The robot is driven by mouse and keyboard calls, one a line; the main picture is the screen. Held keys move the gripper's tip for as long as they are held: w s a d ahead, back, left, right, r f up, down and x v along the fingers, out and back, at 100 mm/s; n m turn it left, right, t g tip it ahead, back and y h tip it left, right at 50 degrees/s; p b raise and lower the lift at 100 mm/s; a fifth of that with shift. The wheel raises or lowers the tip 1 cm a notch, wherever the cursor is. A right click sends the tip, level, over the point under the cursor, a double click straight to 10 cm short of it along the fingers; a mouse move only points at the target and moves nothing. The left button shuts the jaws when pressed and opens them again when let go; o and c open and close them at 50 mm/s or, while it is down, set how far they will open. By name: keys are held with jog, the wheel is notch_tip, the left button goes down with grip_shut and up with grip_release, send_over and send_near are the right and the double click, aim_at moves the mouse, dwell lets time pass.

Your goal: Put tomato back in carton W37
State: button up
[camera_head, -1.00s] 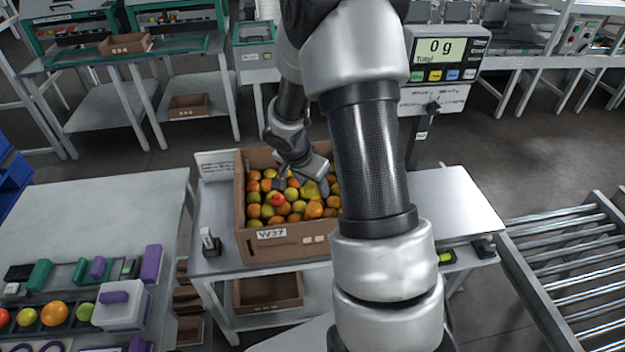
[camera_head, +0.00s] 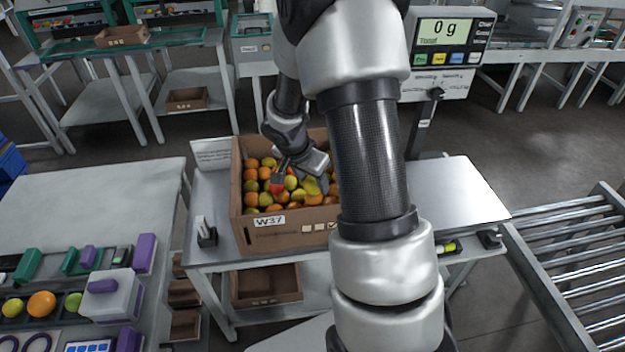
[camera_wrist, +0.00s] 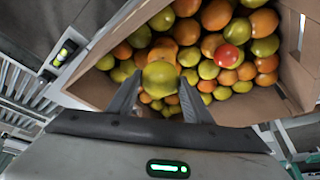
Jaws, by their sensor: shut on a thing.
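Carton W37 (camera_head: 262,238) is a brown cardboard box on the work table. It is filled with orange, red and yellow-green tomatoes, and its W37 label faces me. My gripper (camera_head: 297,182) is inside the carton opening, low over the fruit. In the wrist view my gripper (camera_wrist: 158,92) is shut on a yellow-green tomato (camera_wrist: 160,76), which sits between the fingertips. Other tomatoes lie close behind it; I cannot tell whether it touches them. My arm hides the carton's right part in the head view.
A scale display (camera_head: 446,42) reading 0 g stands behind the table, with a bare metal plate (camera_head: 455,190) right of the carton. A roller conveyor (camera_head: 570,265) is at right. A grey table (camera_head: 95,205) with fruit and tools is at left.

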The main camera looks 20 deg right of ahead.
jog(key=shift+f+b, duration=0.35)
jog(key=shift+b, duration=0.1)
jog(key=o, duration=0.8)
jog(key=c, duration=0.3)
jog(key=shift+r+p, duration=1.9)
jog(key=shift+r, duration=1.65)
